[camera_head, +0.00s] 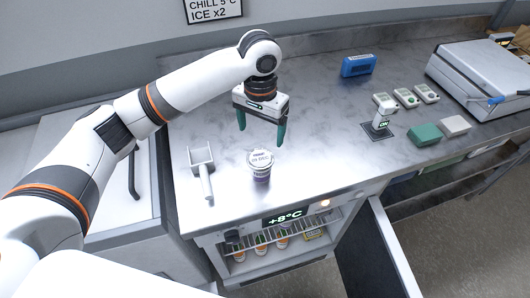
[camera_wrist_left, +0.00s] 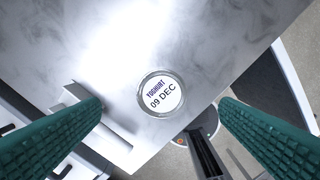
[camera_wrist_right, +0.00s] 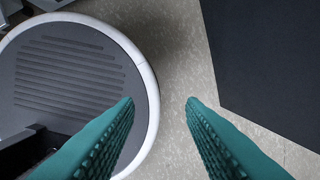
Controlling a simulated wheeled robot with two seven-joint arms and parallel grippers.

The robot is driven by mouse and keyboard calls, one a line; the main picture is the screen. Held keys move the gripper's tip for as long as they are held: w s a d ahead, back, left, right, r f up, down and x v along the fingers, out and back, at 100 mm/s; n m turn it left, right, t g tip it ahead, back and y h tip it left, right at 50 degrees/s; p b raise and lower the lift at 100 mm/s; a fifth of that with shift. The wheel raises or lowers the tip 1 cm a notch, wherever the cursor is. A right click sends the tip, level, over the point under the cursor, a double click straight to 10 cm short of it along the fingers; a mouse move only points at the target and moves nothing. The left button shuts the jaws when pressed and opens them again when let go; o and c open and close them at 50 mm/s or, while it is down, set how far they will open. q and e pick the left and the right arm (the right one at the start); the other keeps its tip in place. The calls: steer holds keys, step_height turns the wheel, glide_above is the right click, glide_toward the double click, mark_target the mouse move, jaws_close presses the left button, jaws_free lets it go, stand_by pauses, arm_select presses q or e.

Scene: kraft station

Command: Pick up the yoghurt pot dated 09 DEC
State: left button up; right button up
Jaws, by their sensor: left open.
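The yoghurt pot (camera_head: 260,166) stands upright on the steel counter, near its front edge. Its white lid reads YOGHURT 09 DEC in the left wrist view (camera_wrist_left: 161,94). My left gripper (camera_head: 261,136) is open and empty, with its green fingers pointing down above and just behind the pot. In the left wrist view the pot lies between the two fingers, beyond their tips, and is not touched. My right gripper (camera_wrist_right: 160,102) shows only in the right wrist view, where its fingers are apart with nothing between them, over the floor.
A white scoop (camera_head: 202,170) lies left of the pot. Below, an open fridge (camera_head: 270,218) reads +8°C and holds several items; its dark door (camera_head: 370,255) stands open. A blue device (camera_head: 358,65), small meters (camera_head: 406,97), a green block (camera_head: 425,135) and a grey case (camera_head: 480,75) stand to the right.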

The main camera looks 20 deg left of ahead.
mark_target(260, 158)
arm_select(q)
steer(key=f, duration=0.2)
steer(key=s+f+p, duration=0.1)
steer(key=f, duration=0.2)
steer(key=shift+s, duration=0.2)
steer(key=shift+w+f, duration=0.15)
steer(key=shift+f, duration=0.1)
step_height(260, 158, down, 4)
steer(key=shift+f+p, duration=0.15)
steer(key=shift+p, duration=0.7)
steer(key=shift+f, duration=0.5)
steer(key=c, duration=1)
arm_select(e)
steer(key=s+r, duration=0.1)
steer(key=s, duration=0.1)
steer(key=s+r, duration=0.1)
steer(key=shift+s+a+r, duration=0.15)
steer(key=shift+s+r, duration=0.25)
